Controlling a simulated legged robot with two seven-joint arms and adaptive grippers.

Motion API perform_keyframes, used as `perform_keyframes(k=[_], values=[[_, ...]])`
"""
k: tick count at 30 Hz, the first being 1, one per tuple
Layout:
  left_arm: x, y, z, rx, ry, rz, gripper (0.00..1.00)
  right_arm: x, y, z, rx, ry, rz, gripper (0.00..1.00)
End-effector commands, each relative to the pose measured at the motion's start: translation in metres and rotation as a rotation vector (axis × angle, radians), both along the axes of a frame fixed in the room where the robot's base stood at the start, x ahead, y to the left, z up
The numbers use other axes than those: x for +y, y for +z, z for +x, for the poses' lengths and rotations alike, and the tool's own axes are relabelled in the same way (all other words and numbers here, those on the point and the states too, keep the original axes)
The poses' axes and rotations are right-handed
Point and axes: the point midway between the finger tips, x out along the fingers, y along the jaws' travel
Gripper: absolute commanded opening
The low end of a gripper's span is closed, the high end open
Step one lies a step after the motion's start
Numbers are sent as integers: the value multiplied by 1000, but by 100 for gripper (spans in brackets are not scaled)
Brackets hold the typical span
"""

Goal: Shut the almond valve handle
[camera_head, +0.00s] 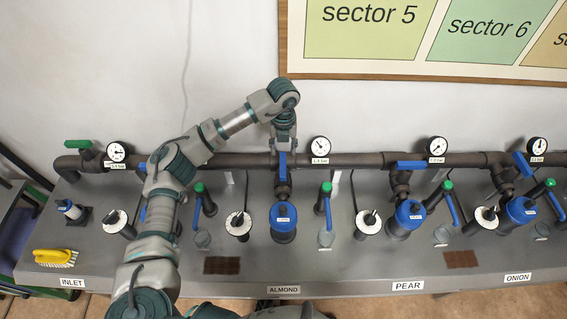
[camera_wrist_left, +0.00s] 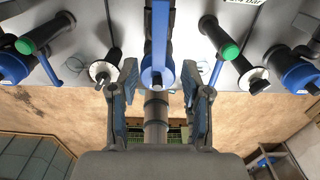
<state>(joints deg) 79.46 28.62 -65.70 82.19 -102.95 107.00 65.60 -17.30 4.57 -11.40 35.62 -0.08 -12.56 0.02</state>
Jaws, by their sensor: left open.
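The almond valve handle (camera_head: 283,165) is a blue lever on the branch pipe above the ALMOND label (camera_head: 284,289). It lies in line with that branch, across the main pipe's run. My left gripper (camera_head: 284,148) is just above and behind the lever, pointing down at it. In the left wrist view, a long blue lever (camera_wrist_left: 160,30) runs down between the two fingers of the open gripper (camera_wrist_left: 159,78). A gap shows on each side, and I cannot tell whether any part touches. My right gripper is not in view.
The pear handle (camera_head: 411,165) lies along the main pipe (camera_head: 350,160); the onion handle (camera_head: 522,164) is slanted. A blue canister (camera_head: 284,218) stands before the almond branch, with green-capped fittings (camera_head: 325,188) nearby. A yellow brush (camera_head: 55,257) lies at bench left.

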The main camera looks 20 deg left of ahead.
Motion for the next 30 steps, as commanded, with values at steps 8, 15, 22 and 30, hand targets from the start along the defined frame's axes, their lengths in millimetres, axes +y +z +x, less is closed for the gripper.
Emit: perform_keyframes(k=[8,15,22,30], values=[[0,-60,-1,2,-1,0,48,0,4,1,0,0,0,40],[0,-84,0,1,-1,-1,48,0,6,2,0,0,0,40],[0,-87,0,-1,-1,-1,48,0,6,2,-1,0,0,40],[0,-87,0,0,-1,-1,0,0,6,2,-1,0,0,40]])
